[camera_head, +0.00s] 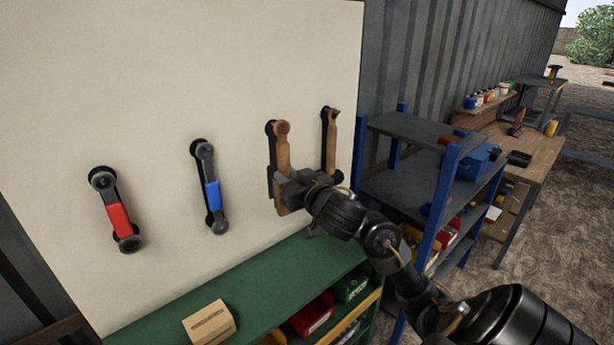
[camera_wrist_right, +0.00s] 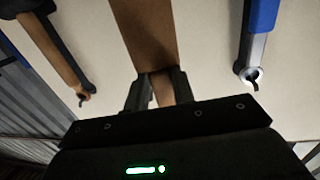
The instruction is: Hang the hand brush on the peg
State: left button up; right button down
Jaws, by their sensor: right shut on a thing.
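The hand brush (camera_head: 283,152), a long flat wooden piece, stands nearly upright at the pale board (camera_head: 250,60), third from the left in the row. My right gripper (camera_head: 287,183) is shut on its lower part. In the right wrist view, the wooden brush (camera_wrist_right: 145,35) runs between the two dark fingers of this gripper (camera_wrist_right: 160,82). A dark shape or shadow shows just left of the brush's top. I cannot see the peg behind it, nor whether the brush is on it. My left gripper is not in view.
A red-handled tool (camera_head: 118,214), a blue-handled tool (camera_head: 212,192) and another wooden-handled tool (camera_head: 330,143) hang on the board, close on both sides. A green bench (camera_head: 265,285) with a cardboard box (camera_head: 209,323) stands below. A blue-framed shelf (camera_head: 415,165) stands right.

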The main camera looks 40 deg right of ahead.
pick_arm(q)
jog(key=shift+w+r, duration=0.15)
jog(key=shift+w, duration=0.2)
pick_arm(e)
jog(key=d, duration=0.1)
jog(key=s+d+f+m+h, duration=0.1)
jog(key=d, duration=0.1)
jog(key=d+h, duration=0.1)
jog(key=d, duration=0.1)
jog(key=shift+s+f, duration=0.25)
jog(key=shift+f, duration=0.1)
jog(key=shift+w, duration=0.1)
pick_arm(q)
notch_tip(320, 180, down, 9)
jog(key=b, duration=0.9)
pick_arm(e)
jog(key=w+f, duration=0.1)
jog(key=w, duration=0.8)
jog(key=shift+w+f, duration=0.2)
jog(key=shift+w, duration=0.05)
jog(key=shift+f, duration=0.15)
